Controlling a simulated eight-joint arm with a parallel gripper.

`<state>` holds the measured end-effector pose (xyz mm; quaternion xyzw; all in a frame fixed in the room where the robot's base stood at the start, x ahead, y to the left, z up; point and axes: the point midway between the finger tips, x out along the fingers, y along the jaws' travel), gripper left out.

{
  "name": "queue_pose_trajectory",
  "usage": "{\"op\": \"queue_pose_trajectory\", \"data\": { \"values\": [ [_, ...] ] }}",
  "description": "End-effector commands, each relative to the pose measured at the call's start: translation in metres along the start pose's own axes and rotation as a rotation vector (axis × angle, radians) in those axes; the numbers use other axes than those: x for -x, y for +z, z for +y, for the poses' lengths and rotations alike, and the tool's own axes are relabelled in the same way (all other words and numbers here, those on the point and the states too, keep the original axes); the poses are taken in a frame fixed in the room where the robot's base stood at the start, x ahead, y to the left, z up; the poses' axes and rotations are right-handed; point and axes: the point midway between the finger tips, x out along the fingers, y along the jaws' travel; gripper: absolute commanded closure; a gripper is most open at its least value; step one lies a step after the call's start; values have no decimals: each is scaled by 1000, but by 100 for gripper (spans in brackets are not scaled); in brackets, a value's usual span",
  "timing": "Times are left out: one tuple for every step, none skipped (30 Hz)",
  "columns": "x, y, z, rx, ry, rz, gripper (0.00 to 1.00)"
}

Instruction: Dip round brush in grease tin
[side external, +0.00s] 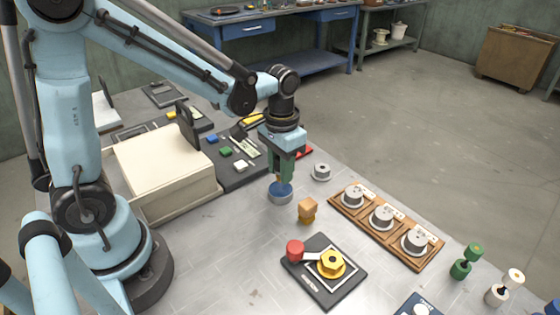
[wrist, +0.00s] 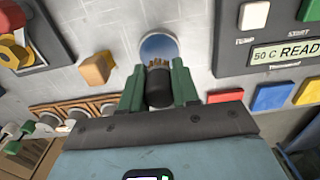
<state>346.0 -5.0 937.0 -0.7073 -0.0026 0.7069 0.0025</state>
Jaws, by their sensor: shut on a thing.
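My gripper (side external: 283,174) points down with its green fingers shut on the round brush. In the wrist view my gripper (wrist: 159,76) holds the brush (wrist: 159,88) by its dark body, with the tan bristles pointing away from the palm. The grease tin (side external: 281,196) is a small round grey tin with a blue top or contents, standing on the table directly below the gripper. In the wrist view the tin (wrist: 159,45) shows its blue inside just beyond the bristles. The bristle ends are at or just above the blue; I cannot tell whether they touch.
An orange-tan block (side external: 307,211) stands close right of the tin. A wooden rack (side external: 385,228) with several grey spools lies further right, and a single grey spool (side external: 321,172) stands behind. A black plate (side external: 318,271) with red and yellow parts is in front. Bare table lies left of the tin.

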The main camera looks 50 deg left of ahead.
Motion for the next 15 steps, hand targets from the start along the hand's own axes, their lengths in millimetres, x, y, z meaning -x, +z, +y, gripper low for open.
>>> {"op": "queue_pose_trajectory", "data": {
  "values": [
    [4, 0, 0, 0, 0, 0, 94],
    [6, 0, 0, 0, 0, 0, 94],
    [9, 0, 0, 0, 0, 0, 94],
    [12, 0, 0, 0, 0, 0, 94],
    [14, 0, 0, 0, 0, 0, 94],
    [16, 1, 0, 0, 0, 0, 94],
    [19, 0, 0, 0, 0, 0, 94],
    [21, 0, 0, 0, 0, 0, 94],
    [24, 0, 0, 0, 0, 0, 94],
    [26, 0, 0, 0, 0, 0, 94],
    [28, 0, 0, 0, 0, 0, 94],
    [31, 0, 0, 0, 0, 0, 94],
    [33, 0, 0, 0, 0, 0, 94],
    [34, 0, 0, 0, 0, 0, 94],
    [36, 0, 0, 0, 0, 0, 94]
  ]
}}
